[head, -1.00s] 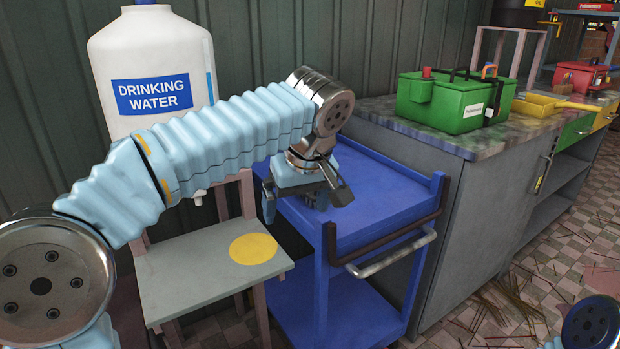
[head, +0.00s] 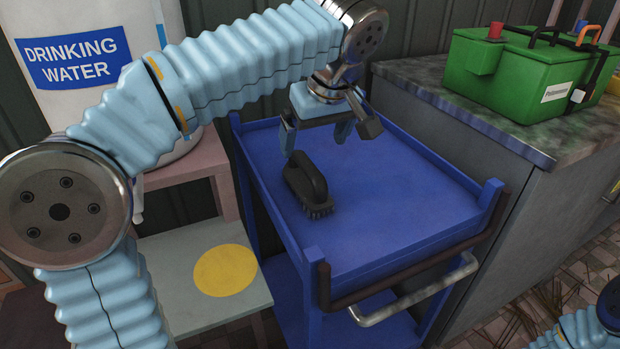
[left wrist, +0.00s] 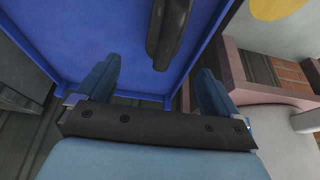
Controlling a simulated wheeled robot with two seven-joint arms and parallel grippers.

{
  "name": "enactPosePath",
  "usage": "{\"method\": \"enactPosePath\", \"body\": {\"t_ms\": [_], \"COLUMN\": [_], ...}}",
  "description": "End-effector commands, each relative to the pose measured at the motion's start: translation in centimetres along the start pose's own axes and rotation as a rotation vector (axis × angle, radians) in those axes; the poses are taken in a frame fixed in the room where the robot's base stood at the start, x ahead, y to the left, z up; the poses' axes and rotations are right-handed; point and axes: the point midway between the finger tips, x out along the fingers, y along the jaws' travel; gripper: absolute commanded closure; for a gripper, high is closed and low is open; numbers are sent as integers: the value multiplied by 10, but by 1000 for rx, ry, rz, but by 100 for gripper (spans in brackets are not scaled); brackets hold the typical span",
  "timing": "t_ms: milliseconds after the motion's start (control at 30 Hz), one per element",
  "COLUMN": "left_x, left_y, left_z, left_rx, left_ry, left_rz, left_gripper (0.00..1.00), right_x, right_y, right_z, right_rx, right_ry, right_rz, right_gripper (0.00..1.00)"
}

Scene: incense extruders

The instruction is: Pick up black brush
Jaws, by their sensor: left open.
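A black brush (head: 308,184) lies on the top shelf of the blue cart (head: 400,215), near its left side, bristles down with its handle on top. My left gripper (head: 316,142) is open and empty above and just behind the brush, apart from it. In the left wrist view the brush (left wrist: 167,30) shows at the top, beyond and between the two spread fingers of the gripper (left wrist: 158,88), partly cut off by the frame edge. Of my right arm only a part shows at the lower right of the head view; its gripper is out of view.
A grey counter (head: 440,75) with a green box (head: 510,75) stands right of the cart. The cart has a raised rim and front handle (head: 415,290).

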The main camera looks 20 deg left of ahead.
Motion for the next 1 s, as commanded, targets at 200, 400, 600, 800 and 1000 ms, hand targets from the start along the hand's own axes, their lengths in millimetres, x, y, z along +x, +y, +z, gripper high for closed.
{"method": "enactPosePath", "body": {"t_ms": [200,400,600,800,1000], "left_x": [37,55,86,94,93], "left_y": [-1,-4,-7,-6,-6], "left_z": [0,3,6,5,5], "left_rx": [-1,-1,-1,-1,0], "left_ry": [-1,-1,-1,0,-1], "left_rz": [-1,-2,-3,1,1], "left_gripper": [6,6,6,6,18], "right_x": [6,9,11,11,11], "right_y": [3,4,6,6,6], "right_z": [0,0,-1,-1,-1], "right_rx": [1,2,3,3,3], "right_ry": [1,2,4,4,4], "right_rz": [1,1,3,3,3], "right_gripper": [11,11,11,11,11]}}
